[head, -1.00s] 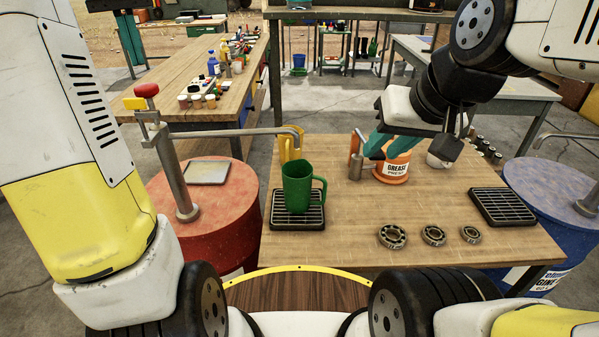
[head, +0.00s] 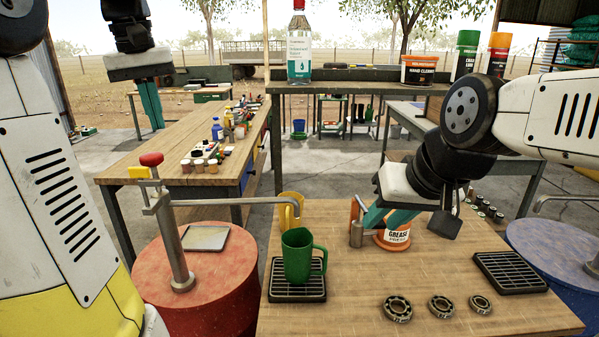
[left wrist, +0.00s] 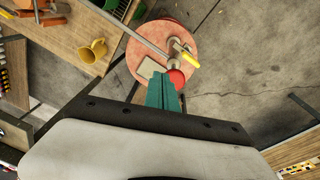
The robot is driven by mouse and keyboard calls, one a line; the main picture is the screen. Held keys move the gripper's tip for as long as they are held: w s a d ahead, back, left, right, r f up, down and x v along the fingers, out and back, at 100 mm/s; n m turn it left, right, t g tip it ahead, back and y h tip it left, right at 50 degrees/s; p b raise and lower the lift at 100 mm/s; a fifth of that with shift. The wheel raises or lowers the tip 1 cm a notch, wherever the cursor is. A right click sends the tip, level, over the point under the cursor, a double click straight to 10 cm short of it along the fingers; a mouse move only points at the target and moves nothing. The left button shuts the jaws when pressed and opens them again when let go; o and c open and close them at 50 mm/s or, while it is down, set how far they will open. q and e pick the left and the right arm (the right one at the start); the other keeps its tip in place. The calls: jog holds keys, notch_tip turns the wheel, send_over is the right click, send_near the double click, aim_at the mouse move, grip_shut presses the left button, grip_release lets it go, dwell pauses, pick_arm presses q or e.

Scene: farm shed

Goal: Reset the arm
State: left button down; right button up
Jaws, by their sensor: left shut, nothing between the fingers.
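My left gripper (head: 151,103) is raised at the upper left of the head view, pointing down. Its two teal fingers are together and empty. In the left wrist view the closed fingers (left wrist: 163,92) stand in front of the red drum, far above the floor. My right gripper (head: 388,220) is low over the wooden bench, with teal fingers beside and partly in front of the grease tub (head: 393,238). Whether its fingers grip the tub cannot be made out.
A green mug (head: 298,256) stands on a black grate (head: 283,287), with a yellow mug (head: 291,207) behind it. Several bearings (head: 397,309) lie at the bench front. A red drum (head: 200,290) with a pump pipe (head: 173,235) stands left, a blue drum (head: 560,255) right.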

pick_arm(q)
jog(key=s+d+f+m+t+h, duration=0.1)
jog(key=s+d+f+m+t, duration=0.3)
jog(key=s+d+f, duration=1)
jog(key=shift+s+d+m+t+h, duration=0.2)
jog(key=shift+s+m+t+h, duration=0.1)
jog(key=shift+s+m+h, duration=0.15)
dwell(0.3)
